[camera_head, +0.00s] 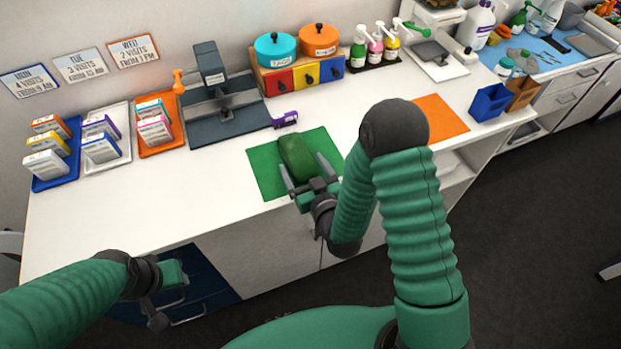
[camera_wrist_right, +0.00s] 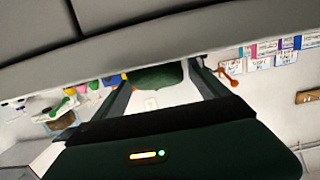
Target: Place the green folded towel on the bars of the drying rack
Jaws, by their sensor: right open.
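The green folded towel (camera_head: 297,158) lies on a flat green mat (camera_head: 264,172) near the counter's front edge. My right gripper (camera_head: 302,161) is open, with one finger on each side of the towel; I cannot tell whether they touch it. In the right wrist view the towel (camera_wrist_right: 156,77) shows between the two fingers, its upper part cut off by a grey surface. My left gripper (camera_head: 158,300) hangs low at the left, in front of dark blue drawers, away from the towel; its jaws are unclear. I cannot make out a barred drying rack.
A purple-handled tool (camera_head: 286,119) lies behind the mat, and a dark grey stand (camera_head: 222,108) is behind left. Trays of boxes (camera_head: 52,175) stand at the left. An orange mat (camera_head: 440,114) and a blue bin (camera_head: 490,102) are at the right. The front-left counter is clear.

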